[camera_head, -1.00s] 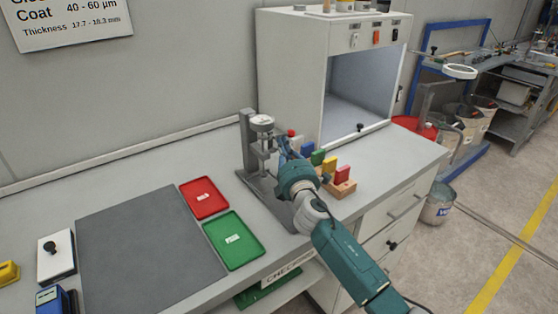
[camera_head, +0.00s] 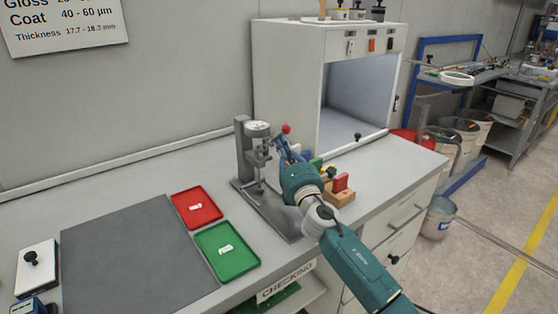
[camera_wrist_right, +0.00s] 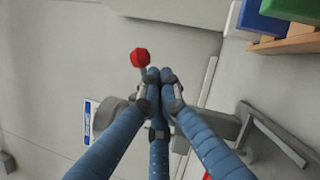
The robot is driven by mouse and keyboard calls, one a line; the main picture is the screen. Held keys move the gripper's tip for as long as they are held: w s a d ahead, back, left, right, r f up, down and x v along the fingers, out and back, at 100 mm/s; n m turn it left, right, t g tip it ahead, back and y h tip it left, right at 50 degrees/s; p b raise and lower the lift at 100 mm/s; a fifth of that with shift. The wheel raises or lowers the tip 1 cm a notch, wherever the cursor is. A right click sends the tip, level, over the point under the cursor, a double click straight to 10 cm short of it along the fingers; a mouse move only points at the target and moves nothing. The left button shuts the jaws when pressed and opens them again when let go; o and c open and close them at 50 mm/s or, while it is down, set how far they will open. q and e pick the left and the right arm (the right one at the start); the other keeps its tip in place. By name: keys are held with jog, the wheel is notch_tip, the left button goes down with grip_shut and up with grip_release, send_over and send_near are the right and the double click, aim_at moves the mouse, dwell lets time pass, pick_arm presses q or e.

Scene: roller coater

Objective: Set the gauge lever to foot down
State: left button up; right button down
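The thickness gauge (camera_head: 243,150) stands on the bench, a grey stand with a round white dial (camera_head: 257,130). Its lever ends in a red knob (camera_head: 286,129), raised to the right of the dial. My right gripper (camera_head: 282,146) is at the lever, just below the knob. In the right wrist view the blue fingers of my right gripper (camera_wrist_right: 161,78) are drawn together. The red knob (camera_wrist_right: 140,57) stands beside the fingertips, not between them; its stem runs behind a finger. The gauge foot is small and unclear. My left gripper is not in view.
A red tray (camera_head: 197,207) and a green tray (camera_head: 227,250) lie left of the gauge, by a dark mat (camera_head: 135,260). A wooden block with coloured pieces (camera_head: 341,194) stands close behind my right wrist. A light booth (camera_head: 290,85) stands behind.

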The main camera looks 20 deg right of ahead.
jog(key=v, duration=1.2)
